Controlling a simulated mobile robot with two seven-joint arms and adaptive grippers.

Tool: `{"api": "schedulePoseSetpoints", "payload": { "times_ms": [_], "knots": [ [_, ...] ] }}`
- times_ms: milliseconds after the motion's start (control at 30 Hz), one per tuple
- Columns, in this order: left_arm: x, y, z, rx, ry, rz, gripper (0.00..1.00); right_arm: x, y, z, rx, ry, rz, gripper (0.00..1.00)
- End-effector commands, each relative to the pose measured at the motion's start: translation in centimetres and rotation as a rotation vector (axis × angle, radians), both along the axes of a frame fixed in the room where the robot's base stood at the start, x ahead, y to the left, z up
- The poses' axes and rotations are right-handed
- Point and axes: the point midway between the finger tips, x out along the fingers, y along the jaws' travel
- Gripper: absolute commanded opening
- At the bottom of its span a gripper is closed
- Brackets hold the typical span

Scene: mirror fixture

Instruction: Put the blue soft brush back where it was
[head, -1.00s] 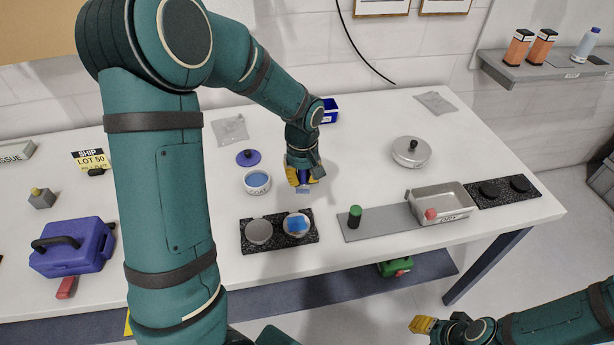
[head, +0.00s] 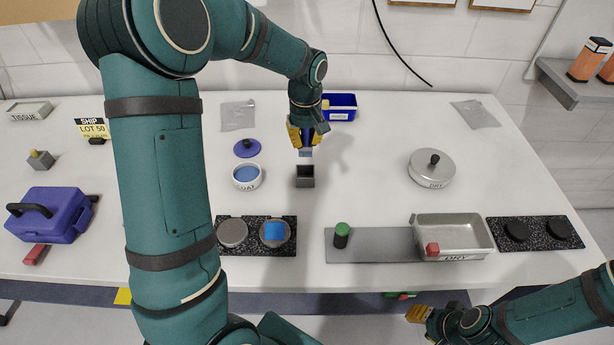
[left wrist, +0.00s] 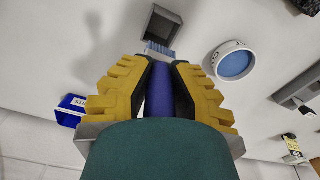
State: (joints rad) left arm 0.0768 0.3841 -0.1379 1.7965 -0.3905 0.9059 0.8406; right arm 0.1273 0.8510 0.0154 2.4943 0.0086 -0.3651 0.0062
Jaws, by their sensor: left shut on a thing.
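My left gripper (head: 302,137) is shut on the blue soft brush, which has a dark blue handle (left wrist: 160,92) and pale blue bristles (head: 305,153). The brush points bristles down. A small dark grey square open-topped holder (head: 305,177) stands on the table just below the bristles in the head view. The holder also shows beyond the bristles in the left wrist view (left wrist: 160,27). The brush appears to be above the holder, with a gap between them. My right gripper (head: 419,314) is at the lower right, off the table's front edge; its finger opening is unclear.
A white COAT bowl (head: 247,178) with blue contents stands just left of the holder, its blue lid (head: 247,148) behind it. A blue bin (head: 341,107) stands behind the gripper. A black speckled tray (head: 256,248) with two discs lies in front.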

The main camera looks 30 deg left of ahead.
Motion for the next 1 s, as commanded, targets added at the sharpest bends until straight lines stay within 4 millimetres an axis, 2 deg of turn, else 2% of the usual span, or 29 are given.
{"api": "schedulePoseSetpoints", "payload": {
  "times_ms": [300, 533, 700, 800, 1000],
  "knots": [
    [-0.1, 0.0, -5.2, -0.001, 0.004, 0.0, 0.0, -0.3, 0.1, -0.9, 0.002, 0.006, 0.006, 0.41],
    [-0.1, 0.0, -6.9, 0.0, 0.003, -0.001, 0.0, -0.4, 0.1, -1.1, 0.002, 0.008, 0.006, 0.41],
    [-0.1, 0.0, -9.2, 0.0, 0.006, 0.0, 0.0, -0.5, 0.1, -1.4, 0.002, 0.011, 0.008, 0.41],
    [0.0, 0.0, -9.9, -0.001, 0.002, 0.0, 0.0, -0.5, 0.1, -1.5, 0.003, 0.011, 0.009, 0.41],
    [0.0, 0.0, -9.8, -0.001, 0.001, 0.0, 0.0, -0.5, 0.1, -1.4, 0.003, 0.011, 0.009, 0.41]
  ]
}}
